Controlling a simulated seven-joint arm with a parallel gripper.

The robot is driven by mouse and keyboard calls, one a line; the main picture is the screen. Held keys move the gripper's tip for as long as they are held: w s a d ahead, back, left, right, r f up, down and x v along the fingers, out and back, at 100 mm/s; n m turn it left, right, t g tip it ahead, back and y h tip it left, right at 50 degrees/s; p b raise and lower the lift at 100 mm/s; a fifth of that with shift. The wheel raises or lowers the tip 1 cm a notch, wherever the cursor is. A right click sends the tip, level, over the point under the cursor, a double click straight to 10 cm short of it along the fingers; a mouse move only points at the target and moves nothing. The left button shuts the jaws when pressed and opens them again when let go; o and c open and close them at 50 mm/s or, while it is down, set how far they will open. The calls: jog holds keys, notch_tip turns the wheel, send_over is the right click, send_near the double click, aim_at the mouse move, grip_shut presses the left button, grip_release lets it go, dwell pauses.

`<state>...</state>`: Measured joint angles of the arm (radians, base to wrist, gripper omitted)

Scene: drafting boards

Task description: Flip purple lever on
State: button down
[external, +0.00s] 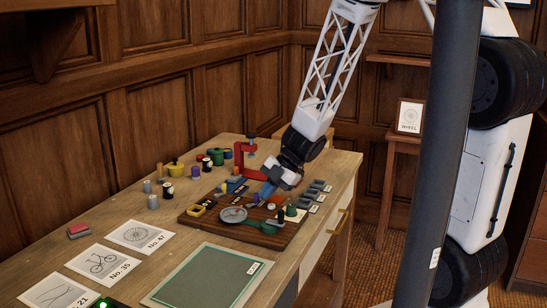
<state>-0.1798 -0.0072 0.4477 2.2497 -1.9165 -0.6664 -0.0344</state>
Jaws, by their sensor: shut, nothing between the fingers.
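A dark brown board (205,222) with small levers, knobs and fittings lies on the wooden table. I cannot tell whether the fingertips touch the purple part. The gripper hides some of the board behind it.
A red clamp-like stand (240,160) is just behind the board. Several spools and pots, including a yellow pot (176,168), stand at the back left. A green mat (205,277) and picture cards (137,236) lie in front. Several small grey bins (312,192) line the right edge.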

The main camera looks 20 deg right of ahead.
jog(key=shift+w+n+g, duration=0.35)
jog(key=shift+n+g, duration=0.05)
jog(key=shift+n, duration=0.3)
jog(key=shift+w+n+g, duration=0.55)
jog(key=shift+n+g, duration=0.25)
jog(key=shift+n, duration=0.4)
jog(key=shift+w+a, duration=0.25)
jog(key=shift+w, duration=0.4)
jog(key=shift+w+a+n+g+h, duration=0.2)
jog(key=shift+w+n+g+h, duration=0.25)
jog(key=shift+n, duration=0.35)
jog(key=shift+s, duration=0.4)
jog(key=shift+s+a, duration=0.15)
jog(key=shift+s, duration=0.4)
